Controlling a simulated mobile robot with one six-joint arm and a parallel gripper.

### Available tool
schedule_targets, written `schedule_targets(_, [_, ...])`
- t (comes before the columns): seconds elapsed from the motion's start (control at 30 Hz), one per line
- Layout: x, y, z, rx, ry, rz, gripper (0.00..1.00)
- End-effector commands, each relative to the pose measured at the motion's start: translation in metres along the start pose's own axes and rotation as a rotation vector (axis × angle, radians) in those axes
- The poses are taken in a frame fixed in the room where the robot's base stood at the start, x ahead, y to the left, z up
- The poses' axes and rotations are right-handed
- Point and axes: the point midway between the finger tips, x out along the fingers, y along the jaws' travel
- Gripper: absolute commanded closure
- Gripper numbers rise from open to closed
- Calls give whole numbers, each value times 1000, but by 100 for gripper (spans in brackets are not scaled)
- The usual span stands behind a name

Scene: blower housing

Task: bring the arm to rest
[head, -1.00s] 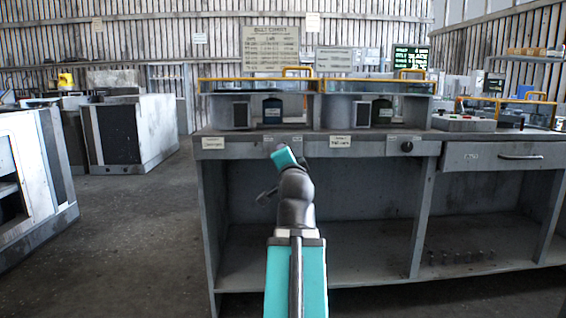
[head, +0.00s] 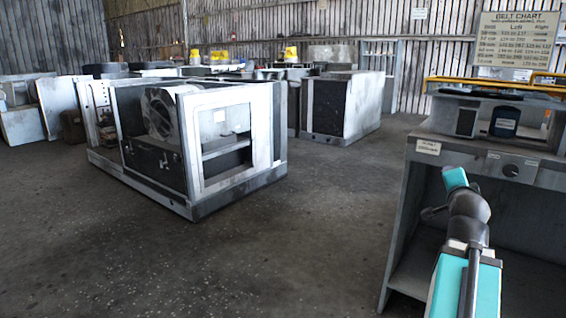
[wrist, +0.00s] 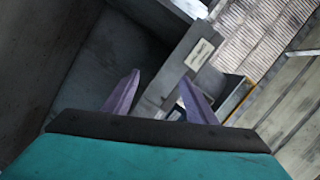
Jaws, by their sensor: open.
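My arm (head: 468,215), teal and dark grey, stands at the lower right of the head view, in front of the left end of a grey workbench (head: 398,232). In the wrist view my gripper (wrist: 160,85) shows two purple-grey fingers set well apart, with nothing between them. The bench's edge and a pale label (wrist: 200,54) show beyond the fingers. The fingers themselves cannot be made out in the head view.
A blower housing (head: 190,192) with an open front stands on the floor left of centre. A second dark-sided unit (head: 325,106) is behind it. A belt chart (head: 516,38) hangs above the bench. The floor between housing and bench is clear.

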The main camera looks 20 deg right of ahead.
Motion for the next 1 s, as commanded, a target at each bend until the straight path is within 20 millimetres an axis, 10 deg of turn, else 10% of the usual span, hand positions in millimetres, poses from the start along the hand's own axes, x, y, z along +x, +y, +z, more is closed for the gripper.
schedule_targets(0.5, [29,10,156,-42,-266,132,48])
schedule_targets(1.0, [0,53,303,-164,-523,288,48])
